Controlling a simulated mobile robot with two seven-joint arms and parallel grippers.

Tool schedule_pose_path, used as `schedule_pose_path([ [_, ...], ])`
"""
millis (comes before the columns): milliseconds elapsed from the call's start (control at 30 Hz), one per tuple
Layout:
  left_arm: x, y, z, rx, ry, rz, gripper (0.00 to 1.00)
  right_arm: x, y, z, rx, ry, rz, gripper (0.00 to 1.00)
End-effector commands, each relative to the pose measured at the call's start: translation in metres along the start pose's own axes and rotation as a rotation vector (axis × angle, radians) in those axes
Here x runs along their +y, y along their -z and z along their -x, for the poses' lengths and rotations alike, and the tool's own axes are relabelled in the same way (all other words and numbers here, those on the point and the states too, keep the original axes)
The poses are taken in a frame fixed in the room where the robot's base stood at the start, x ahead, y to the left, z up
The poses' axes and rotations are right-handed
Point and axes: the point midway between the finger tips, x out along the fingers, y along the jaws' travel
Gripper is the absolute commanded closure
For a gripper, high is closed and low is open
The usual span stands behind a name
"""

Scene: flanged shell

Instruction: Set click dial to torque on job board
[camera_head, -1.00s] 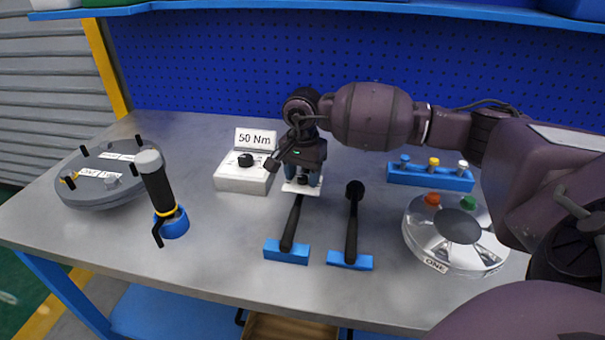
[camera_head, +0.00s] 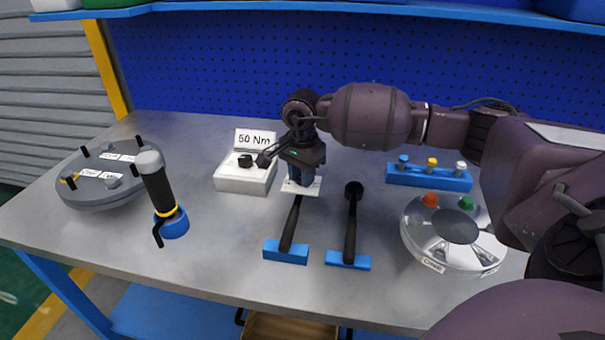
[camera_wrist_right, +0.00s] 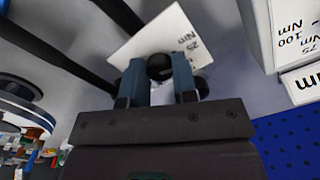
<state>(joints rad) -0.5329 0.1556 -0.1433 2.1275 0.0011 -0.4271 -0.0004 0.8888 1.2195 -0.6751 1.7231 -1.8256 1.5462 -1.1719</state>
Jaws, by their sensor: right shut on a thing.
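A white box (camera_head: 246,181) with a black dial knob (camera_head: 245,161) stands on the bench; in the right wrist view its face (camera_wrist_right: 290,38) reads 75 Nm and 100 Nm. A sign (camera_head: 255,138) behind it reads 50 Nm. My right gripper (camera_head: 301,182) points down to the right of the box, clear of its knob. In the right wrist view the gripper (camera_wrist_right: 160,75) is shut on a black round knob (camera_wrist_right: 160,66) over a white plate (camera_wrist_right: 152,38) whose visible marking is 25 Nm. My left gripper is out of view.
Two black-handled tools (camera_head: 289,230) (camera_head: 351,225) lie in blue rests. A grey flanged disc (camera_head: 95,190) and an upright black tool (camera_head: 158,190) stand left. A silver shell (camera_head: 420,245) and a blue rack (camera_head: 430,178) are right.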

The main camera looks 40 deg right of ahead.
Motion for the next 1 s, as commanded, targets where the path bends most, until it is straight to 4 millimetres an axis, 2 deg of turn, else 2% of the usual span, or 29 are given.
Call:
schedule_pose_path([
  [600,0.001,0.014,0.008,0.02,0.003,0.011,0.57,0.0,0.0,0.003,-0.001,0.006,-0.559,0.97],
  [1000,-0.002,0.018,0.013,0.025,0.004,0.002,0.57,0.0,0.0,0.001,-0.001,0.006,-0.773,0.97],
])
